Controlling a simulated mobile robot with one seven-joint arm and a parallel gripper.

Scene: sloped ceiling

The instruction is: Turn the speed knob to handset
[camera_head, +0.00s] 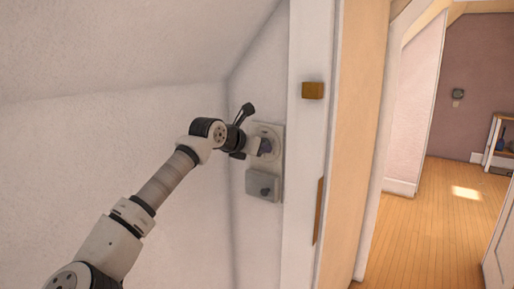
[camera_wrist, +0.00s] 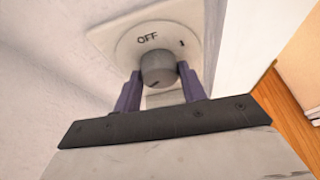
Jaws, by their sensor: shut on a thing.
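The speed knob (camera_wrist: 158,68) is a grey round knob on a pale wall plate (camera_wrist: 185,28). The plate carries the word OFF above the knob and a short mark to its right. In the wrist view my gripper (camera_wrist: 160,88) has one purple finger on each side of the knob, shut on it. The knob's pointer mark faces the lower part of the picture; the labels below are hidden. In the head view the plate (camera_head: 273,132) is on the wall beside the door frame, and my gripper (camera_head: 262,146) reaches it from the left.
A white door frame (camera_head: 308,160) with a brass piece (camera_head: 313,90) stands close on the right. The sloped ceiling (camera_head: 110,45) hangs over my arm.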

